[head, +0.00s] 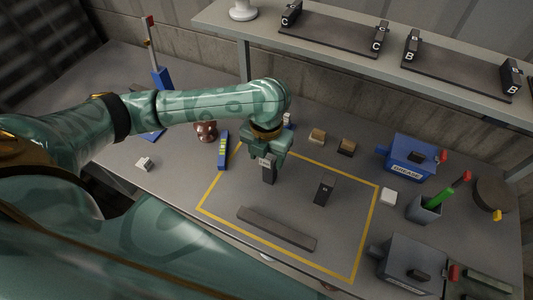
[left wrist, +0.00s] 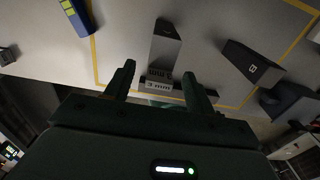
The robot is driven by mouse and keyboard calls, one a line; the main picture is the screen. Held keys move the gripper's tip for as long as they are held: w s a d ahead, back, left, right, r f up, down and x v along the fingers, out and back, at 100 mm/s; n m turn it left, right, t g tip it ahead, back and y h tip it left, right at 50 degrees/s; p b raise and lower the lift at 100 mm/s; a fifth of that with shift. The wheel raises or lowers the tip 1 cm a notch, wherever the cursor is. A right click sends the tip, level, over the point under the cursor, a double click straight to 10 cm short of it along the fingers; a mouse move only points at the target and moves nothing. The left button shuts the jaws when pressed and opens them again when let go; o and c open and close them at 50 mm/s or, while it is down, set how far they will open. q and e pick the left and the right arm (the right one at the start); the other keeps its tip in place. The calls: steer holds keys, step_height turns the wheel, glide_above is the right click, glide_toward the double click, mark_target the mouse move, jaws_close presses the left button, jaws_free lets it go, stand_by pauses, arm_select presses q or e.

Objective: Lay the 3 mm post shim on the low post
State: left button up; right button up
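My left gripper (head: 267,158) is over a dark post (head: 270,175) inside the yellow outline. In the left wrist view its two fingers (left wrist: 160,78) stand apart, with gaps beside the post's end. A small piece with a white "3 mm" label (left wrist: 158,84), the shim, shows between the fingers at the top end of that post (left wrist: 165,47). It seems to rest there; exact contact is hidden. A second dark post (head: 325,190) stands to the right, with a mark on its top (left wrist: 252,68). My right gripper is out of view.
A long dark bar (head: 276,229) lies at the front of the yellow outline. A blue level (head: 223,150) is left of the gripper. Small blocks (head: 317,136), a blue grease box (head: 410,157), a white cube (head: 388,196) and a grey box (head: 412,262) surround the outline.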

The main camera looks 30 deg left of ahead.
arm_select(q)
step_height(320, 180, up, 16)
steer(key=p, duration=0.6)
steer(key=shift+r, duration=0.15)
